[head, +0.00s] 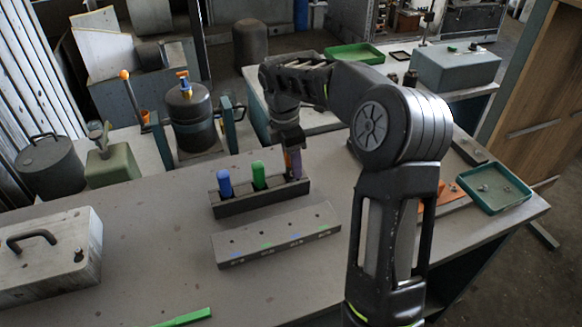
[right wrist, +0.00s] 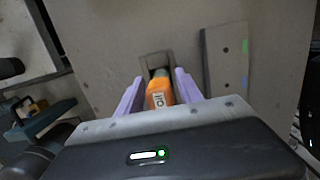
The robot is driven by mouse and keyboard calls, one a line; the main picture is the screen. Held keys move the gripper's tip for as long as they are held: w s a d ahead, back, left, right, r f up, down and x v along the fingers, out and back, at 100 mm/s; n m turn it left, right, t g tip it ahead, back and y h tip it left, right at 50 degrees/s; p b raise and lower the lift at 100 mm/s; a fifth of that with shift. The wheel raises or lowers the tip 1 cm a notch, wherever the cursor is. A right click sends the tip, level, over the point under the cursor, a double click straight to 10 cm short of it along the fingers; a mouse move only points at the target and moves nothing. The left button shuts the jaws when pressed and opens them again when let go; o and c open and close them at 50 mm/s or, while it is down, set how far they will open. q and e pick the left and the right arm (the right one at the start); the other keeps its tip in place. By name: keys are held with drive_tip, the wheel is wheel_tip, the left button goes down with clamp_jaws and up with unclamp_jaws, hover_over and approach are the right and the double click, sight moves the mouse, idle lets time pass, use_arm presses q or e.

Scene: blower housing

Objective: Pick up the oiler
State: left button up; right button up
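An orange item with a pale label (right wrist: 158,92) shows in the right wrist view; I cannot tell for certain that it is the oiler. The two purple fingers of my right gripper (right wrist: 159,82) stand on either side of it, with narrow gaps. In the head view my right gripper (head: 292,164) points down over the right end of a dark rack (head: 262,203) and hides what is there. A blue-capped item (head: 224,183) and a green-capped item (head: 259,175) stand upright in the rack. My left gripper is not in view.
A grey block with small coloured marks (head: 276,235) lies in front of the rack. A grey case with a handle (head: 48,255) is at the left. A green can with a spout (head: 112,165) and a dark canister (head: 188,110) stand behind. A green-rimmed tray (head: 494,187) is right.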

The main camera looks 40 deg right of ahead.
clamp_jaws()
idle(0.3)
idle(0.3)
drive_tip(key=shift+w+r, duration=0.1)
drive_tip(key=shift+r, duration=0.5)
wheel_tip(320, 180, up, 5)
drive_tip(key=shift+r, duration=0.1)
wheel_tip(320, 180, up, 3)
drive_tip(key=p, duration=0.2)
drive_tip(key=shift+p, duration=0.3)
drive_tip(key=shift+r+p, duration=0.4)
drive_tip(key=shift+f, duration=0.1)
